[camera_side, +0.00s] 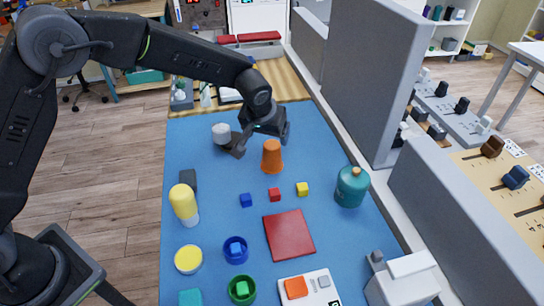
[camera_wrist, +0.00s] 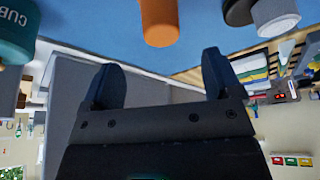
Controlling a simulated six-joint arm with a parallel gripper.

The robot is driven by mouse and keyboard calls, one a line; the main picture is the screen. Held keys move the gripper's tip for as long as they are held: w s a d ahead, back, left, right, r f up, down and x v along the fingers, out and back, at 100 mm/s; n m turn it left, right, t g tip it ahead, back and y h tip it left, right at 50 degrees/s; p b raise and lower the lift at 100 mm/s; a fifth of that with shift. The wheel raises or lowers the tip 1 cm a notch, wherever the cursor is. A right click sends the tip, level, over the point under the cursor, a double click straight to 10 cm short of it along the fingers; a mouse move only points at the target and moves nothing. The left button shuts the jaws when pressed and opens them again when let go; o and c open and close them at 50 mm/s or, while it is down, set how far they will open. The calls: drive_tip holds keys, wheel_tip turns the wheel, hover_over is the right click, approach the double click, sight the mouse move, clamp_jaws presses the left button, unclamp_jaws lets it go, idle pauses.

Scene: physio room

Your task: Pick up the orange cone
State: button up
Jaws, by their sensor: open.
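The orange cone (camera_side: 272,157) stands upright on the blue mat (camera_side: 310,165). In the wrist view the cone (camera_wrist: 159,22) shows at the top middle, beyond the fingertips and cut off by the frame edge. My gripper (camera_side: 272,130) is just behind and above the cone in the side view. In the wrist view my gripper (camera_wrist: 160,72) has its two dark fingers wide apart with nothing between them. The cone appears apart from the fingers.
A white round piece (camera_side: 221,132) and a dark block (camera_side: 235,148) are left of the cone. A teal jar (camera_side: 352,187) stands at right, near a grey partition (camera_side: 340,80). Small blue (camera_side: 246,200), red (camera_side: 274,195) and yellow (camera_side: 302,189) cubes lie in front.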

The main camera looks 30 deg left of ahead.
sight(271, 146)
drive_tip(key=x, duration=1)
drive_tip(key=shift+c, duration=0.3)
drive_tip(key=c, duration=0.9)
